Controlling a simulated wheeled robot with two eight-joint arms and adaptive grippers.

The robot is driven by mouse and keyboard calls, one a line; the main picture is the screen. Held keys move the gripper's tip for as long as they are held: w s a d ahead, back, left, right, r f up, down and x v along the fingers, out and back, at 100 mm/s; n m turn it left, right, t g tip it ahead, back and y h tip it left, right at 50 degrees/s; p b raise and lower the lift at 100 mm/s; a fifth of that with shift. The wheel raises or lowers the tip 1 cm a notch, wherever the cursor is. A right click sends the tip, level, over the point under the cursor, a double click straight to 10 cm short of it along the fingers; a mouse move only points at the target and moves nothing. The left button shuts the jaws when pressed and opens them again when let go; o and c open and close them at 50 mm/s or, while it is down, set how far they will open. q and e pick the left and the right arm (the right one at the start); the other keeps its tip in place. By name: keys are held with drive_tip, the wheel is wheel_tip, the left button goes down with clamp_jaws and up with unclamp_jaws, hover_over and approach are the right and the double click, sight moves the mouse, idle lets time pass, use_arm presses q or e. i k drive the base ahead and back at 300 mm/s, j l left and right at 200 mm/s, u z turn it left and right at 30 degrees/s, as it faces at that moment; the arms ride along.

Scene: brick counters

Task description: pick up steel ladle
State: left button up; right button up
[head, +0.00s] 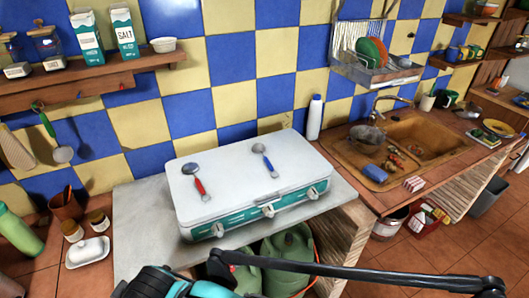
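Two small utensils lie apart on the white lid of the teal-fronted case (290,200). One has a round steel head and a red handle (200,187); the other has a blue handle (268,163) and a small steel head. A green-handled utensil with a round grey head (63,154) hangs on the tiled wall at the left. I cannot tell surely which of these is the steel ladle. Black and teal parts of my arms show along the bottom edge, below the case and apart from the utensils. No gripper fingertips can be made out.
A white bottle (315,118) stands behind the case. A sink (425,138) with a pan and a blue sponge is to the right, under a dish rack (375,70). A shelf (90,85) overhangs the left.

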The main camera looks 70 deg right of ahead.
sight(257, 148)
drive_tip(key=z, duration=2.45)
